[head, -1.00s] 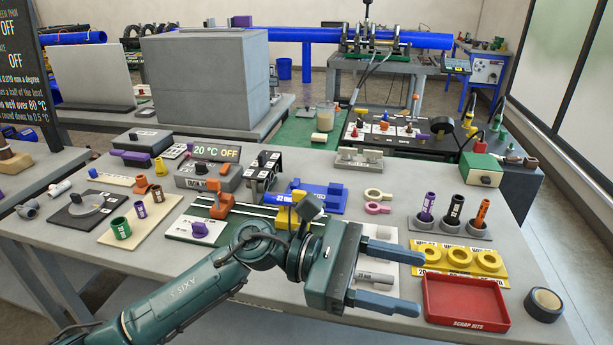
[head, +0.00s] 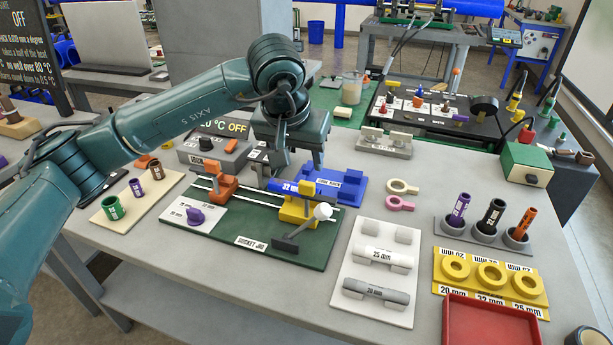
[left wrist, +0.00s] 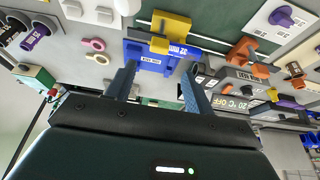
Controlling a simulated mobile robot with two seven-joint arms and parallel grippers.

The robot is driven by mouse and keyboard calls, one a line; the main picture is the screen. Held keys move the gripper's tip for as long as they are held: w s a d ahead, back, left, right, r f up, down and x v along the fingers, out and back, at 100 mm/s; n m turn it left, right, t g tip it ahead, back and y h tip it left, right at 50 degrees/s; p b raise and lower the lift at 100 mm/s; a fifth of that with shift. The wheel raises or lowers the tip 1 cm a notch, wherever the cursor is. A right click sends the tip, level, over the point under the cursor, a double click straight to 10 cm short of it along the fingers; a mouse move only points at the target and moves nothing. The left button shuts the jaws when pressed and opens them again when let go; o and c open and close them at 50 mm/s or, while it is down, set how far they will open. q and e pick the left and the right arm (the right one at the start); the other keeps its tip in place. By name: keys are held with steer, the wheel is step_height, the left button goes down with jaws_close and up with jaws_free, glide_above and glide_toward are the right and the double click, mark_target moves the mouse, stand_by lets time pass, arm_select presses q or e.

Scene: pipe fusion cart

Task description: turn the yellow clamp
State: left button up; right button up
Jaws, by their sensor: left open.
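The yellow clamp (head: 299,209) stands on the green socket jig board (head: 235,228). A dark lever (head: 290,242) and a white knob (head: 323,211) show at its front. A blue pipe marked 32 mm (head: 289,186) lies at the clamp's top; how far it sits in it is unclear. My left gripper (head: 298,167) points down, open, just behind and above the clamp, not visibly touching it. In the left wrist view, the open fingers (left wrist: 158,84) have nothing between them, and the yellow clamp (left wrist: 171,32) shows beyond them. My right gripper is not in view.
A blue rack (head: 345,185) is right behind the clamp. An orange clamp (head: 222,184) stands left on the same board. A white pipe holder (head: 375,300), yellow ring tray (head: 490,285) and red tray (head: 485,325) lie to the right. Bare table shows in front.

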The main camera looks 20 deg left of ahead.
mark_target(307, 183)
arm_select(q)
steer(key=p+x, duration=0.1)
steer(key=x, duration=0.8)
steer(key=shift+d, duration=0.1)
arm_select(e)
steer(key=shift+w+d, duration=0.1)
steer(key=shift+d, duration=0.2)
arm_select(q)
steer(key=shift+c, duration=0.5)
steer(key=c, duration=0.9)
